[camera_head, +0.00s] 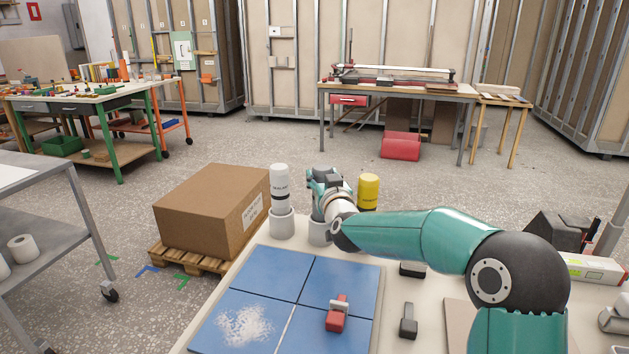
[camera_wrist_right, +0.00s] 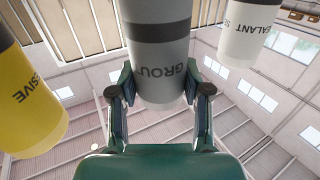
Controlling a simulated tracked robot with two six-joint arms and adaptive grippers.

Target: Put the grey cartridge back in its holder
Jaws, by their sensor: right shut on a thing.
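My right gripper (camera_head: 325,182) is shut on the grey cartridge (camera_wrist_right: 160,62), whose upside-down label begins "GROU" in the right wrist view. The fingers (camera_wrist_right: 160,92) press on its two sides. In the head view my gripper and wrist hide most or all of the cartridge. A light grey cup-shaped holder (camera_head: 319,232) stands just below the gripper, between the white and yellow cartridges. I cannot tell whether the cartridge's lower end is inside this holder. My left gripper is not in view.
The white sealant cartridge (camera_head: 280,188) stands upright in its holder (camera_head: 282,224) on the left. The yellow cartridge (camera_head: 369,190) is close on the right. Blue tiles (camera_head: 325,282) with white powder and a red-handled tool (camera_head: 337,318) lie in front. A cardboard box (camera_head: 212,210) stands beyond the table's left edge.

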